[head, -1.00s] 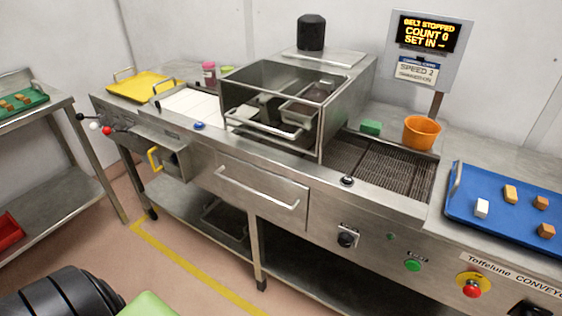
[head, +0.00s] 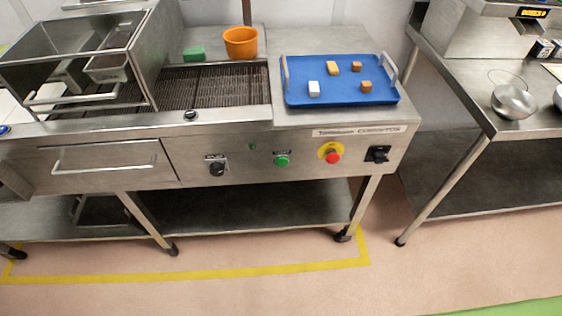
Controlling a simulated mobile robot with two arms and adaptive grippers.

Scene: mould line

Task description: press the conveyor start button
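The green start button (head: 282,160) sits on the front panel of the conveyor machine (head: 235,168), below the blue tray. A small label is above it, too small to read. To its left is a black rotary knob (head: 217,168), and to its right a red emergency stop (head: 333,157) on a yellow disc. A black switch (head: 377,154) is at the panel's right end. The conveyor's dark mesh belt (head: 225,88) is empty on its visible part. Neither of my grippers is in the head view.
A blue tray (head: 320,98) with several small blocks stands on the machine's right top. An orange bucket (head: 240,43) and green block (head: 193,54) stand behind the belt. A steel table with bowls (head: 514,101) is at the right. The floor in front is clear.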

